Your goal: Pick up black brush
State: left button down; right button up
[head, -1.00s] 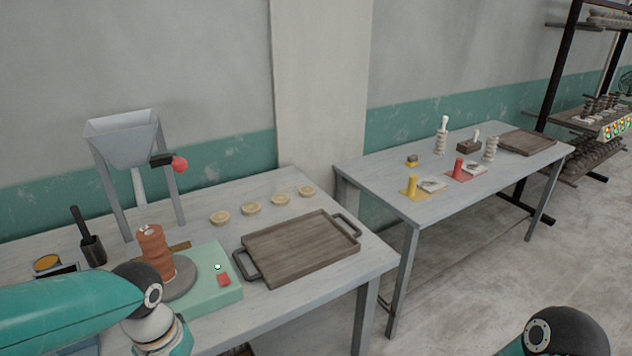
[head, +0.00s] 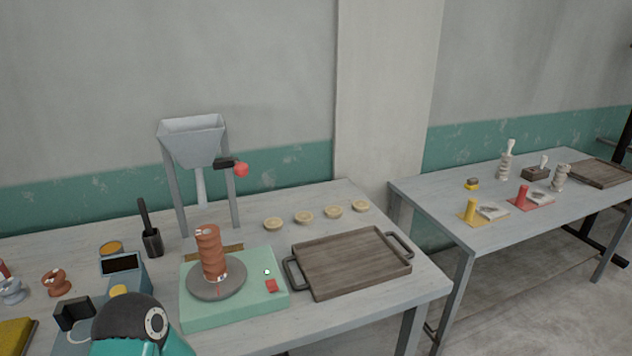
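A black brush (head: 145,217) stands upright, handle up, in a dark square holder (head: 152,242) on the left table, left of the hopper stand. Its lower end is hidden inside the holder. Part of my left arm shows at the bottom left of the head view, in front of the blue device. Neither my left nor my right gripper is in the picture.
A green wheel base (head: 235,300) carries a brown ribbed clay piece (head: 210,255). A grey hopper (head: 193,140) stands behind it. A wooden tray (head: 350,264), several pale discs (head: 333,208) and a blue device (head: 122,272) share the table. A second table (head: 450,205) stands right.

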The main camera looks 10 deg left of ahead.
aim_at(144, 211)
jog(key=z, duration=1.95)
jog(key=i, duration=0.1)
jog(key=u, duration=3.3)
